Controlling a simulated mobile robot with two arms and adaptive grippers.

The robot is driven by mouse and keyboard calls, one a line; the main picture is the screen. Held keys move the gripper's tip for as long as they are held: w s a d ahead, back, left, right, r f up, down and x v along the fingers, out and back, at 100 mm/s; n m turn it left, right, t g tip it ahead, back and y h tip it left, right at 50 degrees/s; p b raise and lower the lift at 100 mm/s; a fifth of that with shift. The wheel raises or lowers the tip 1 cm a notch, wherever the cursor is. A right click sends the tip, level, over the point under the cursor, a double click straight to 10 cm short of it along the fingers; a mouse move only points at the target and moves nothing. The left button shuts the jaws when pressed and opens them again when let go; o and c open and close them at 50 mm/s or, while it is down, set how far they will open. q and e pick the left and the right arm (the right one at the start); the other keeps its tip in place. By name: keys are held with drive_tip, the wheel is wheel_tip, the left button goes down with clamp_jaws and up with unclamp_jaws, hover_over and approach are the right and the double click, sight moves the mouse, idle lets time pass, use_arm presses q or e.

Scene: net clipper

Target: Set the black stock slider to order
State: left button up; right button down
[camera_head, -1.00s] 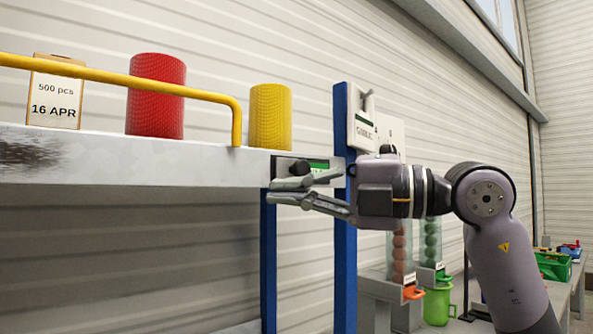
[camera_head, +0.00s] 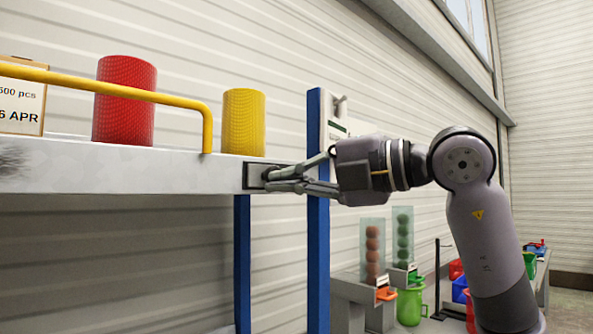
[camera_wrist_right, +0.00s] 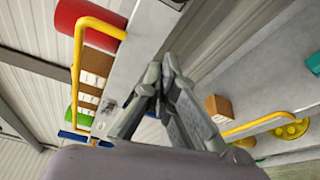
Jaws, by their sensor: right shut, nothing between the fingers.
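The black slider (camera_head: 268,172) sits in a small dark-framed panel (camera_head: 249,177) at the right end of the grey shelf's front edge. My right gripper (camera_head: 267,181) reaches in from the right, its fingertips at the slider and overlapping it in the head view. I cannot tell whether they touch it. The gripper is shut with nothing between its fingers; its tips meet in the right wrist view (camera_wrist_right: 160,66). The gripper and fingers hide the right part of the panel, so its marking cannot be read. My left gripper is not in view.
A blue post (camera_head: 318,240) stands just behind my right gripper. Clear tubes of balls (camera_head: 373,250) stand lower right.

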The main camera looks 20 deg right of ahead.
sight(251, 180)
drive_tip(key=w+p, duration=0.4)
drive_tip(key=w, duration=0.2)
drive_tip(key=shift+w+a+r, duration=0.2)
drive_tip(key=shift+w+a, duration=0.05)
drive_tip(key=shift+w, duration=0.05)
drive_tip(key=shift+a, duration=0.15)
drive_tip(key=w+d+p, duration=0.1)
drive_tip(key=w+d, duration=0.1)
drive_tip(key=d, duration=0.5)
drive_tip(key=shift+w+p, duration=0.3)
drive_tip(key=shift+p, duration=0.05)
drive_tip(key=shift+d+f, duration=0.1)
drive_tip(key=shift+d, duration=0.1)
